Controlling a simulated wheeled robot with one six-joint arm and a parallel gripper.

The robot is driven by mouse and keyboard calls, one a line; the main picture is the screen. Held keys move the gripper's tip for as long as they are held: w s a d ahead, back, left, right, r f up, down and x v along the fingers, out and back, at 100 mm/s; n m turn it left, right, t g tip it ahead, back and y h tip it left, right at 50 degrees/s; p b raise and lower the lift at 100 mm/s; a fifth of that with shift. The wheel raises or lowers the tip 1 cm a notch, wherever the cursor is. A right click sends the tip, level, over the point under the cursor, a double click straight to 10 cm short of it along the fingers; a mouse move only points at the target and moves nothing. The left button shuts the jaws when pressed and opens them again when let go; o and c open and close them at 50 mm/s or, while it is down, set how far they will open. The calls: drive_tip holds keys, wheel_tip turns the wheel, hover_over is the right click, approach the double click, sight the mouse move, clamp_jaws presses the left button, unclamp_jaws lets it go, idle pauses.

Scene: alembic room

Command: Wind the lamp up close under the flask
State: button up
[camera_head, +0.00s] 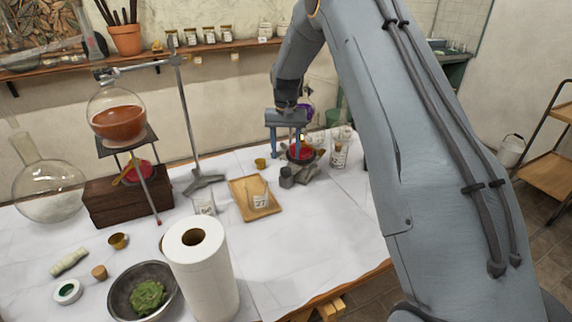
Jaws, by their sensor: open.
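The round glass flask (118,122) holds orange-brown liquid and sits at the left on a dark plate, beside a metal stand (184,110). My gripper (286,156) is open, pointing down well to the right of the flask. Its fingers are at a small grey metal device (288,178) with a red dish (301,153) on it. Contact is unclear. My arm and gripper partly hide that area.
A large empty flask (48,185) lies at the far left. A paper towel roll (203,270) and a metal bowl (142,291) stand in front. A wooden tray (254,197) lies mid-table. Small jars (338,155) stand right of my gripper. The front right tabletop is clear.

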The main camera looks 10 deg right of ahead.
sight(285, 169)
drive_tip(key=shift+f+p, duration=0.8)
drive_tip(key=shift+f, duration=2.35)
drive_tip(key=c, duration=1)
drive_tip(key=shift+c, duration=0.2)
drive_tip(key=m+b, duration=0.2)
drive_tip(key=shift+m, duration=0.4)
drive_tip(key=shift+r+m+b, duration=0.1)
drive_tip(key=shift+m+b, duration=0.7)
drive_tip(key=shift+m, duration=1.5)
